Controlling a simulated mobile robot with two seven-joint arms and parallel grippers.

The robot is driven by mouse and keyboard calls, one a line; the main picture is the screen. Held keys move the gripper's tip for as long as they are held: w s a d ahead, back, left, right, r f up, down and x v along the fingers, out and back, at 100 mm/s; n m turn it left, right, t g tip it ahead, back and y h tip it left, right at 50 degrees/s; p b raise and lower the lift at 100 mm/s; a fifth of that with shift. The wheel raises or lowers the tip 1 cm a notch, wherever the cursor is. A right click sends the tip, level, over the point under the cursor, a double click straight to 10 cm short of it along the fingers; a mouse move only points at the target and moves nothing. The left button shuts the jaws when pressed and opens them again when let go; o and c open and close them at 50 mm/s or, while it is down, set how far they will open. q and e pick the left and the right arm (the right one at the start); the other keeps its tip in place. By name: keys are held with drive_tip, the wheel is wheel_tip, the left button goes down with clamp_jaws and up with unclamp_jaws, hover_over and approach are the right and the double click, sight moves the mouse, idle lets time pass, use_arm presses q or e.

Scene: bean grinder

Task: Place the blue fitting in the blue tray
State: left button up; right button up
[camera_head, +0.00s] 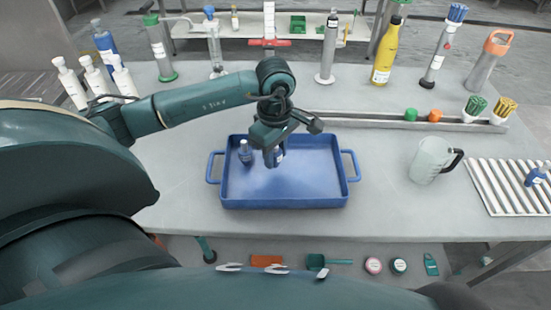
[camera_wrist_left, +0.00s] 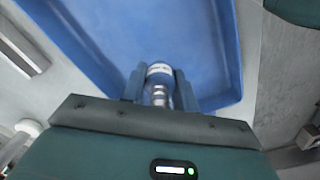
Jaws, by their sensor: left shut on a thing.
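The blue tray (camera_head: 318,178) lies on the grey table in front of me, with a handle at each side. My left gripper (camera_head: 272,160) is over the tray, pointing down, and is shut on a blue fitting (camera_head: 281,154). In the left wrist view, this fitting (camera_wrist_left: 160,84) sits between the two fingers (camera_wrist_left: 158,92), showing a pale label band and a shiny metal part. Whether it touches the tray floor cannot be told. Another blue fitting (camera_head: 246,152) stands in the tray's left part. My right gripper is not in view.
A third blue fitting (camera_head: 537,176) lies on a white slatted rack (camera_head: 500,187) at the right. A clear jug (camera_head: 429,160) stands left of the rack. A long metal trough (camera_head: 370,121) runs behind the tray. White bottles (camera_head: 123,77) stand at the back left.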

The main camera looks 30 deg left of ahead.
sight(275, 161)
use_arm(q)
wheel_tip(275, 161, down, 3)
drive_tip(key=shift+r, duration=0.2)
drive_tip(key=shift+f, duration=0.25)
drive_tip(key=o, duration=1)
drive_tip(key=shift+r, duration=0.15)
